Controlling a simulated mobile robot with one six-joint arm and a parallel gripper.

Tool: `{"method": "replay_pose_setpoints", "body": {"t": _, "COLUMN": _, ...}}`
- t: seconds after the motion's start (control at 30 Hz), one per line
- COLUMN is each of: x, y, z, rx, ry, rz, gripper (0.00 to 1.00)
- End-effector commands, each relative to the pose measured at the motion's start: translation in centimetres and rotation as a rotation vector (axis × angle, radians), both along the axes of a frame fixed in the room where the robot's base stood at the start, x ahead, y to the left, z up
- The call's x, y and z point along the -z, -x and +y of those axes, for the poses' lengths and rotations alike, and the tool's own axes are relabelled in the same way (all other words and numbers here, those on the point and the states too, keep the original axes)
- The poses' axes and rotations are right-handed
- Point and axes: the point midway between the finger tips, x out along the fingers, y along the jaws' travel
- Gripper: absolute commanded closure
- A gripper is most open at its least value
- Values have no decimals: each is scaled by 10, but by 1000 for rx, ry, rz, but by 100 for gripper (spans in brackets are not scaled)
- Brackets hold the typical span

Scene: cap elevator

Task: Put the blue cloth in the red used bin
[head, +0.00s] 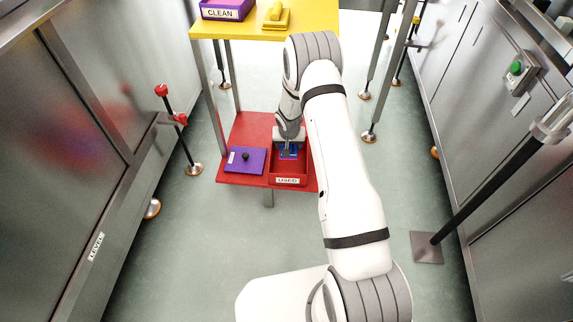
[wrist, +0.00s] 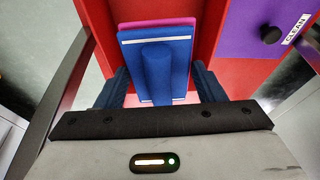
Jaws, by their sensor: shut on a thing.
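The blue cloth (wrist: 135,65) is a flat blue pad with white edge stripes and a raised blue grip (wrist: 157,75). It lies between the two fingers of my gripper (wrist: 160,92), which is shut on it. In the head view my gripper (head: 289,141) points down over the red used bin (head: 291,182), and the blue cloth (head: 289,153) shows within the bin's outline. A pink edge (wrist: 155,22) shows just behind the cloth. How deep the cloth sits in the bin cannot be told.
A purple lid (head: 240,165) with a black knob lies left of the bin on the red shelf (head: 250,127). Above, the yellow shelf (head: 240,30) holds a purple clean bin (head: 225,11) and a yellow object (head: 275,18). Metal posts frame the shelves.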

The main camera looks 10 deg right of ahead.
Motion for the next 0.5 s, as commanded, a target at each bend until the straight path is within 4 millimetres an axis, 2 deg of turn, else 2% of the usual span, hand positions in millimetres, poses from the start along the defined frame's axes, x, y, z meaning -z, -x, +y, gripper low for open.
{"method": "replay_pose_setpoints", "body": {"t": 0.2, "x": 40, "y": 0, "z": 0, "rx": -1, "ry": 0, "rz": 1, "gripper": 74}}
{"method": "replay_pose_setpoints", "body": {"t": 0.37, "x": 54, "y": 1, "z": -1, "rx": 0, "ry": 1, "rz": 2, "gripper": 74}}
{"method": "replay_pose_setpoints", "body": {"t": 0.5, "x": 76, "y": 1, "z": -1, "rx": 0, "ry": 1, "rz": 2, "gripper": 74}}
